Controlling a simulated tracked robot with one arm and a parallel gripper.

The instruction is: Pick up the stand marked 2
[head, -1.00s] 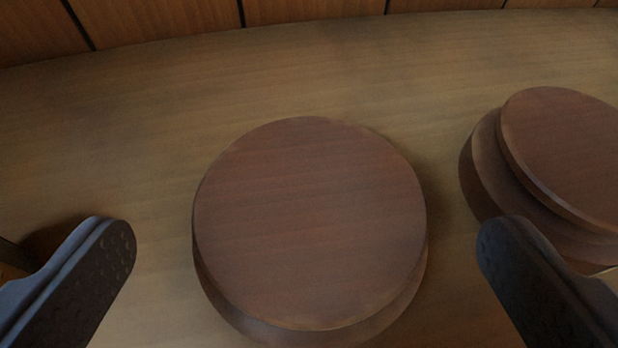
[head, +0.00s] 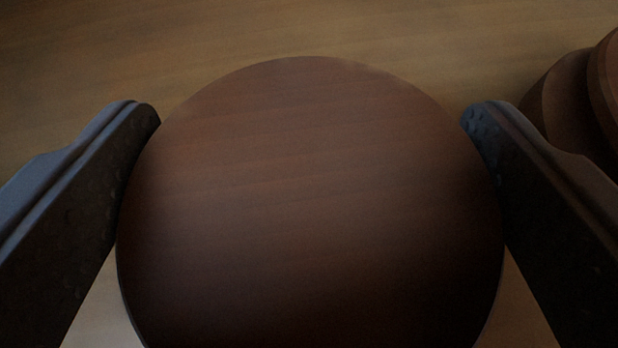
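A round, dark reddish-brown wooden stand (head: 310,200) fills the middle of the head view, seen from above. Its flat top is plain, and no number shows on it. My gripper (head: 312,118) has one dark finger at each side of this stand. Both fingers press against its edge at left and right, so the gripper is shut on it. The stand's lower part and near edge are hidden. I cannot tell whether it is off the surface.
A second brown stepped wooden piece (head: 570,100) stands at the right edge, close behind my right finger and partly cut off. The light wooden surface (head: 230,40) is clear at the back and left.

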